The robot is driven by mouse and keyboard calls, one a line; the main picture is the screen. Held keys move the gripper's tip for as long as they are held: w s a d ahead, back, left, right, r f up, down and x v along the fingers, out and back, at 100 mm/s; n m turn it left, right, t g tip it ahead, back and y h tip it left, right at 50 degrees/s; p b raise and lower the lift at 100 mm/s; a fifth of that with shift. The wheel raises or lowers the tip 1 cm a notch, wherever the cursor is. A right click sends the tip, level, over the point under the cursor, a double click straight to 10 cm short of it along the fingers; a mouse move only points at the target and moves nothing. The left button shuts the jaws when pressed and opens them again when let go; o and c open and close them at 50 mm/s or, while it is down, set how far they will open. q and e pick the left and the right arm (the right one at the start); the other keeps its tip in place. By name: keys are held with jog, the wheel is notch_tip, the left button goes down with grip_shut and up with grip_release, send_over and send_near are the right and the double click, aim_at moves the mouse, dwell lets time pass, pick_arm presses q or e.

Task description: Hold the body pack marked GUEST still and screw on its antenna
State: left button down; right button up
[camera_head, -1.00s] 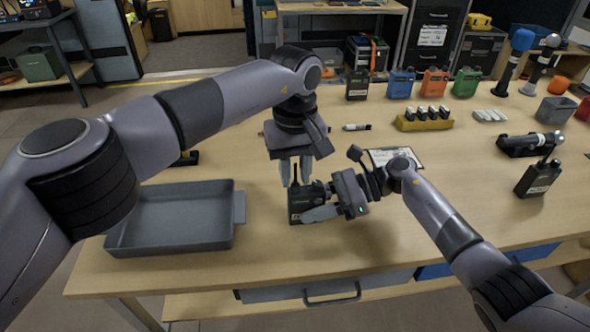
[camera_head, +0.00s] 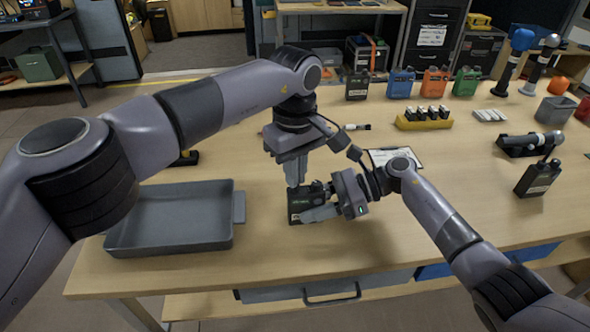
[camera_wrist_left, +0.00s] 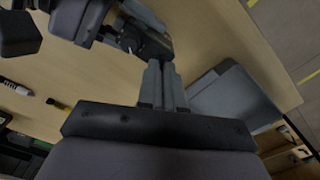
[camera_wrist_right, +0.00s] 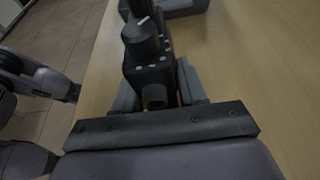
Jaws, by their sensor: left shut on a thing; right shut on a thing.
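The black body pack (camera_head: 297,206) stands upright on the table, right of the grey tray; its label is too small to read. My right gripper (camera_head: 318,212) is shut on it from the right. The right wrist view shows the pack (camera_wrist_right: 150,75) between the fingers, with a knob and a round stub on it. My left gripper (camera_head: 295,182) points down over the pack's top, its fingers shut on the antenna, which they hide. In the left wrist view the fingers (camera_wrist_left: 162,72) end beside the pack (camera_wrist_left: 150,45). I cannot tell how far the antenna is threaded.
The empty grey tray (camera_head: 232,215) lies at left. Another black pack (camera_head: 538,178) stands at right near a microphone in a holder (camera_head: 515,146). A yellow rack (camera_head: 425,124), a marker (camera_head: 357,127) and a clipboard (camera_head: 405,152) lie behind. The table front right is clear.

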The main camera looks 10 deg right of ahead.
pick_arm(q)
jog(key=m, duration=0.4)
dwell(0.4)
jog(key=shift+m, duration=2.1)
jog(key=shift+a, duration=0.1)
jog(key=m, duration=0.4)
jog(key=c, duration=1.4)
grip_release()
